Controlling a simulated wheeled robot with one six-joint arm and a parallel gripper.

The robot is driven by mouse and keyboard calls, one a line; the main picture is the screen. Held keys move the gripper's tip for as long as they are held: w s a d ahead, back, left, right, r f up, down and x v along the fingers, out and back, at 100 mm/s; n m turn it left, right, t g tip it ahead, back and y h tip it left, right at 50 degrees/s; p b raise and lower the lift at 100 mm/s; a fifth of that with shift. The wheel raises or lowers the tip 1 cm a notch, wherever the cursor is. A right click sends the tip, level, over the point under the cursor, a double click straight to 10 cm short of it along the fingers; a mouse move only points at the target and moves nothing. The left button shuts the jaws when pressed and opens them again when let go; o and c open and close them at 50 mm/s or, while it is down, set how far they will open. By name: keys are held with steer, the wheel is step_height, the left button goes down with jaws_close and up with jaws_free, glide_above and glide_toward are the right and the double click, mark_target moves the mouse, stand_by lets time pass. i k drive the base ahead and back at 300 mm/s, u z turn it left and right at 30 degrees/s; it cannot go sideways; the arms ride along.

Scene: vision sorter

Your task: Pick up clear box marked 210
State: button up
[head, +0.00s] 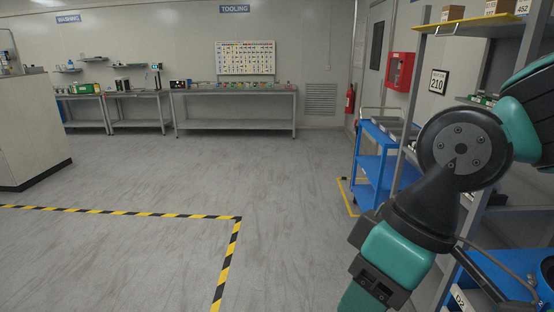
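A white panel with a black border and the number 210 (437,82) shows at the upper right, behind the post of a shelf rack. No clear box can be made out in this view. My teal and dark arm crosses the right side and hides part of the rack. Its end runs out of the bottom of the picture, so my gripper is not in view.
The shelf rack (428,160) has cartons (453,13) on its yellow top shelf. A blue cart (375,158) stands beside it. A workbench (234,94) lines the back wall. A pale cabinet (30,125) stands at left. The grey floor between is clear, with yellow-black tape (150,213).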

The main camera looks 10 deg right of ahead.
mark_target(481, 93)
steer(key=i, duration=2.05)
steer(key=z, duration=0.35)
steer(key=i, duration=1.5)
steer(key=z, duration=1.4)
steer(key=i, duration=0.95)
steer(key=z, duration=1.05)
